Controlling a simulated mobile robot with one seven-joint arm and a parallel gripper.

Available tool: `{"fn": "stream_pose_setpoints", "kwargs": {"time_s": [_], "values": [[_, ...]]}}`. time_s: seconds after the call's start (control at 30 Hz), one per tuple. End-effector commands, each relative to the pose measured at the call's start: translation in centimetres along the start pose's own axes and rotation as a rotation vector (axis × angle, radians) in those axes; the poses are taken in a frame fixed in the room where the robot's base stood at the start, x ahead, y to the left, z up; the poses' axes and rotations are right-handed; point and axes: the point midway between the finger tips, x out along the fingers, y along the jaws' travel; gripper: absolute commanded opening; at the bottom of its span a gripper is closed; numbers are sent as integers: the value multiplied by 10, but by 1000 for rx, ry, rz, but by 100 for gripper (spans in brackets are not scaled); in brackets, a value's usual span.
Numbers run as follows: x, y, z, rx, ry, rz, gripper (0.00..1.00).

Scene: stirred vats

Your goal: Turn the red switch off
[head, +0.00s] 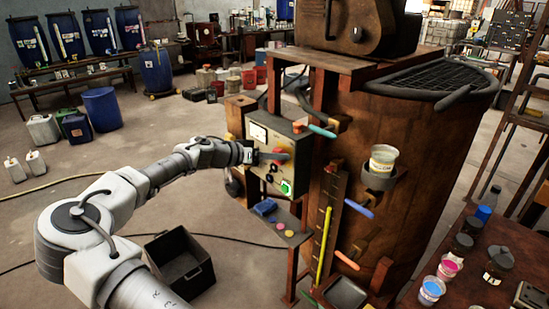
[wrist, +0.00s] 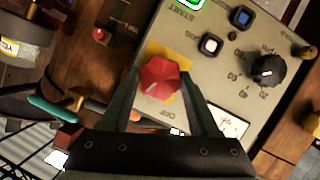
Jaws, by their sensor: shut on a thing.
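The red switch (wrist: 162,78) is a faceted red knob on a yellow plate, on the face of a grey control box (wrist: 222,75). A white line marks the knob. In the wrist view the fingers of my gripper (wrist: 163,82) stand on either side of the knob, shut on it. In the head view my gripper (head: 265,155) reaches the front of the control box (head: 292,138) from the left, and a bit of the red switch (head: 279,150) shows beside it.
A lit green button (head: 286,187) sits low on the box; a black knob (wrist: 268,69) and a blue button (wrist: 242,16) share its face. A large brown vat (head: 415,140) stands right of the box. A small shelf (head: 272,224) with a blue item is below.

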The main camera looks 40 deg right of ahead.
Motion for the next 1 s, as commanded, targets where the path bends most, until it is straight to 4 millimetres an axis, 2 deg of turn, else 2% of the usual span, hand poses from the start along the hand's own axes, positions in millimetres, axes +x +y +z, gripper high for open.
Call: {"fn": "stream_pose_setpoints", "kwargs": {"time_s": [1.0], "values": [[1, -6, 2, -875, 2, 362, 6]]}}
